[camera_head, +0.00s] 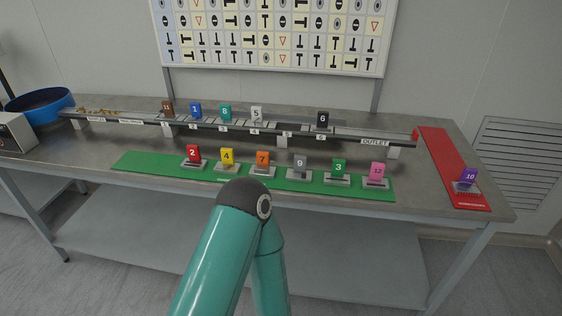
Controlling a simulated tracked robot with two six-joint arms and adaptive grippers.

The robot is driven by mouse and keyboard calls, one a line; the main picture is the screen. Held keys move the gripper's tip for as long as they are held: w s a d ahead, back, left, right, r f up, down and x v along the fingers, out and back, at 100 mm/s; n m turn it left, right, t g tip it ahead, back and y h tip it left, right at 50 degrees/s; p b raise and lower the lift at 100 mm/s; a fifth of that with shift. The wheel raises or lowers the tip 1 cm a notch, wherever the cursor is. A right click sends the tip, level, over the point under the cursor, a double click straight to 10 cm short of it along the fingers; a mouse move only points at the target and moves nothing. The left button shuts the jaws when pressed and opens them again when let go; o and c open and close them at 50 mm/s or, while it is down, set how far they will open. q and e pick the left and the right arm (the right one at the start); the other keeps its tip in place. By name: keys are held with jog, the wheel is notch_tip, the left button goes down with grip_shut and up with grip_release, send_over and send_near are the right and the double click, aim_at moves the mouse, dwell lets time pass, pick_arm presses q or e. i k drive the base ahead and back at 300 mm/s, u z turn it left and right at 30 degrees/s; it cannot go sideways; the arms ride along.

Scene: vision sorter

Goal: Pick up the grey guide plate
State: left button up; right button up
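The grey guide plate (300,162), marked 9, stands upright in a small holder on the green mat (140,162). It is between the orange plate (262,158) marked 7 and the green plate (339,167) marked 3. A paler, whitish plate (257,113) marked 5 stands on the raised track behind. Neither of my grippers is in view. A teal arm link of mine rises from the bottom centre, in front of the mat's front edge, and does not cover the grey plate.
Red (193,152), yellow (227,156) and pink (376,171) plates also stand on the green mat. The track (350,133) behind holds several plates, including a black one (322,119). A purple plate (468,177) stands on the red mat (440,150). A blue bowl (38,102) is far left.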

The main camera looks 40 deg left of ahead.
aim_at(300, 173)
jog(key=u, duration=0.3)
jog(key=i, duration=0.85)
jog(key=u, duration=0.2)
